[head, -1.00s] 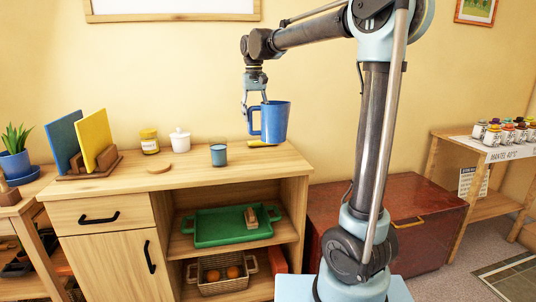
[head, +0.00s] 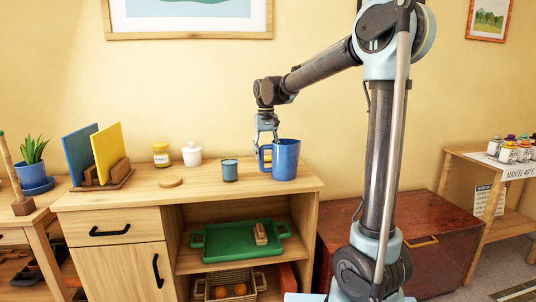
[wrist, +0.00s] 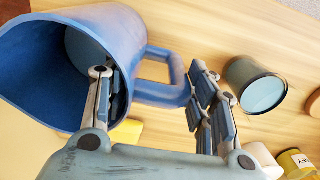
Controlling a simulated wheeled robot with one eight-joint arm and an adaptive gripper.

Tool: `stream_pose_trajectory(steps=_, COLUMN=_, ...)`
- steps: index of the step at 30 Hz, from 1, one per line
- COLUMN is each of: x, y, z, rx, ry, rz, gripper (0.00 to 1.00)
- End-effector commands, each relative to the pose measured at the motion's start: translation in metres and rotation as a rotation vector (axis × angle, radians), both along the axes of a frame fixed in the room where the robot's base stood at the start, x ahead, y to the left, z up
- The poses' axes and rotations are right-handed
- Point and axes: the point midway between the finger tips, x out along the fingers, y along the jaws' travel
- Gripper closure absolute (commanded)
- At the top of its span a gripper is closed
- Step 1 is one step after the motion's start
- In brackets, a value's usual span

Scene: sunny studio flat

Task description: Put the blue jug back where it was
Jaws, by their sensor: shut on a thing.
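The blue jug (head: 286,160) is upright at the right end of the wooden cabinet's top (head: 215,190). I cannot tell whether its base touches the wood. My gripper (head: 266,147) is shut on the jug at its handle side, on the left. In the wrist view the jug (wrist: 125,25) fills the upper left with its open mouth showing. One finger overlaps the jug's rim, the other is beyond the handle (wrist: 160,92), and the exact contact is partly hidden.
A teal glass (head: 230,170) stands just left of the jug. A white lidded pot (head: 192,155), a yellow jar (head: 161,155) and a round wooden disc (head: 171,182) are further left. A yellow object (wrist: 127,132) lies close to the jug, partly hidden.

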Motion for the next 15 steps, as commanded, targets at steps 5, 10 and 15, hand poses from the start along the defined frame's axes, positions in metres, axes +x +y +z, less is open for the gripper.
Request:
stream_pose_trajectory(steps=5, x=0.0001, y=0.0, z=0.0006, rx=0.0, ry=0.0, rz=0.0, gripper=1.0)
stream_pose_trajectory(steps=10, x=0.0002, y=0.0003, z=-0.0011, rx=0.0, ry=0.0, rz=0.0, gripper=0.31)
stream_pose_trajectory(steps=15, x=0.0, y=0.0002, z=-0.0008, rx=0.0, ry=0.0, rz=0.0, gripper=0.29)
